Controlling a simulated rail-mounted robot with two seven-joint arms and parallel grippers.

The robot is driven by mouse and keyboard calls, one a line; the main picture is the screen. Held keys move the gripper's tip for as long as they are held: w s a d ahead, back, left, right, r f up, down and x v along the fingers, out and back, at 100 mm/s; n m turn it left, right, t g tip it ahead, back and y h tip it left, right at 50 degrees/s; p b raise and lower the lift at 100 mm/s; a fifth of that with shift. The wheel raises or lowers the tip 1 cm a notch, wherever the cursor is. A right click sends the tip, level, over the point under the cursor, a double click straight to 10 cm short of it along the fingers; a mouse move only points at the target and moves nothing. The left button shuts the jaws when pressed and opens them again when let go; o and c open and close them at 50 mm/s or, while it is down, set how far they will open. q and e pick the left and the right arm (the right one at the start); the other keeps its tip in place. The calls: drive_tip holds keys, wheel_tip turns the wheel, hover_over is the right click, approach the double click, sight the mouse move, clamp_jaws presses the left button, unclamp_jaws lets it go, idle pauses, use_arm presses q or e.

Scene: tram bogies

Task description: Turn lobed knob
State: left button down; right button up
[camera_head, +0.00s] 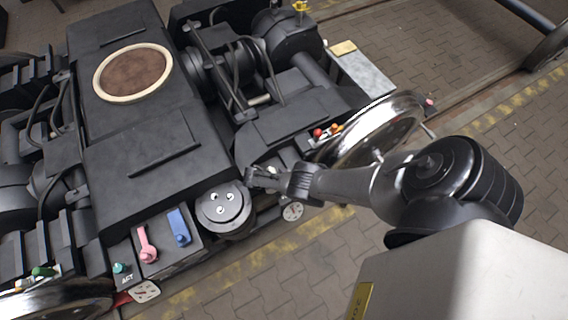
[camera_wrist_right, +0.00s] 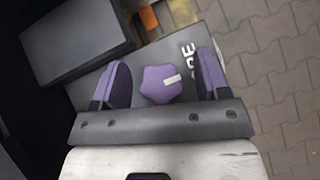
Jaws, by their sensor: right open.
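The lobed knob (camera_wrist_right: 157,88) is purple with rounded lobes and a small white mark on its top. In the right wrist view it sits on a dark plate, between the two fingers of my right gripper (camera_wrist_right: 163,62). The fingers are apart, with a visible gap on each side of the knob. In the head view my right gripper (camera_head: 254,177) is at the bogie's near edge, just right of a round black cap (camera_head: 222,203). I cannot make out the knob there. My left gripper is not in view.
White lettering (camera_wrist_right: 189,53) is on the plate, partly hidden by a finger. A pink lever (camera_head: 147,243) and a blue lever (camera_head: 180,226) stand left of the round cap. A shiny wheel (camera_head: 375,130) is beyond my right forearm. Paved floor (camera_head: 290,270) lies in front.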

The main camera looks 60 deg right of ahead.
drive_tip(key=p+v, duration=0.4)
drive_tip(key=v, duration=0.9)
drive_tip(key=shift+w+a+r, duration=0.2)
drive_tip(key=shift+a+r, duration=0.05)
drive_tip(key=shift+a, duration=0.05)
idle(0.3)
